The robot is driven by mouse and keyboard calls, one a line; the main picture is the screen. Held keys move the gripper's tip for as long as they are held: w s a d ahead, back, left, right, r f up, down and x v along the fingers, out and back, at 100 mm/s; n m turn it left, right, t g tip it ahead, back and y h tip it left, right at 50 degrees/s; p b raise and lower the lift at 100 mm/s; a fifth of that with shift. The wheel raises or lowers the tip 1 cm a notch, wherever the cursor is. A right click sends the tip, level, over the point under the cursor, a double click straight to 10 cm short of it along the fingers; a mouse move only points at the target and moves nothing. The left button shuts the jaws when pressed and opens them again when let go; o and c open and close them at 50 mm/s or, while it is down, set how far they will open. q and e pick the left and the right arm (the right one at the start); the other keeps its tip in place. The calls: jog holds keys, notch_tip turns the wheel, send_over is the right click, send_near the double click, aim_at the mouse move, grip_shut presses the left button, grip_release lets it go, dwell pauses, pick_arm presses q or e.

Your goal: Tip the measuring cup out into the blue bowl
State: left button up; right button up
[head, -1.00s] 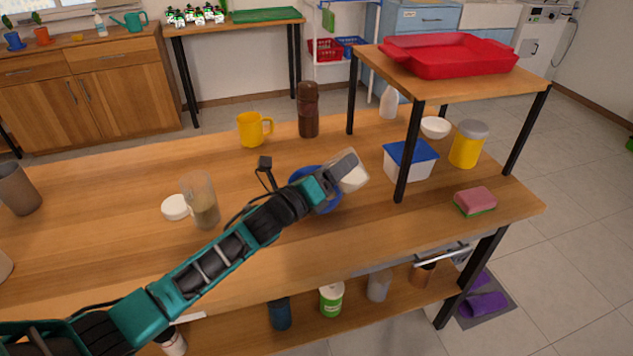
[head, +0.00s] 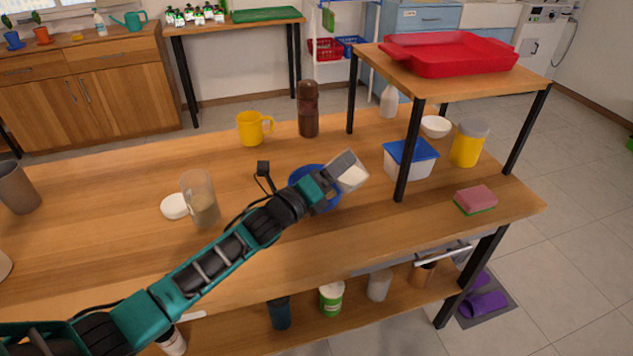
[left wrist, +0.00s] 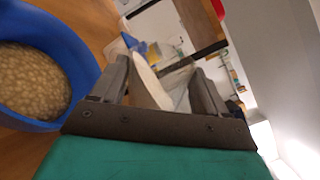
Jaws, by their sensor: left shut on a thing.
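My left gripper (head: 332,178) is shut on the measuring cup (head: 352,175), a clear cup with pale contents. It holds the cup tilted, above the table by the right side of the blue bowl (head: 300,174). The gripper and wrist hide part of the bowl. In the left wrist view the cup (left wrist: 148,88) sits between the two fingers (left wrist: 160,92). There the blue bowl (left wrist: 80,48) is at the left, apart from the cup, with beige grainy contents in it. My right gripper is not in view.
A clear jar (head: 200,200) and a white lid (head: 174,206) stand left of the bowl. A yellow mug (head: 250,129) and brown bottle (head: 308,112) stand behind it. A blue-lidded tub (head: 408,162) and a black shelf leg (head: 408,155) are to the right.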

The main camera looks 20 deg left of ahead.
pick_arm(q)
jog(key=shift+n, duration=0.3)
jog(key=shift+w+a+r+n+p, duration=0.15)
jog(key=shift+r+n+p, duration=0.1)
jog(key=shift+n, duration=0.7)
jog(key=shift+a+r+n+p, duration=0.15)
jog(key=shift+r+n, duration=0.05)
jog(key=shift+n, duration=0.75)
dwell(1.0)
jog(key=shift+w+a+f+n+t+y+b, duration=0.2)
jog(key=shift+a+f+n+b, duration=0.1)
jog(key=shift+a+n, duration=0.2)
jog(key=shift+w+a+f+n+t+y+b, duration=0.1)
jog(key=shift+w+a+f+n+y+b, duration=0.15)
jog(key=shift+a+n, duration=0.2)
dwell(0.5)
jog(key=shift+a+r+n+y+p, duration=0.1)
jog(key=shift+n+y+p, duration=0.1)
jog(key=shift+n, duration=0.5)
jog(key=shift+a+r+n+y+p, duration=0.1)
jog(key=shift+n+p, duration=0.05)
jog(key=shift+n, duration=0.5)
dwell(0.6)
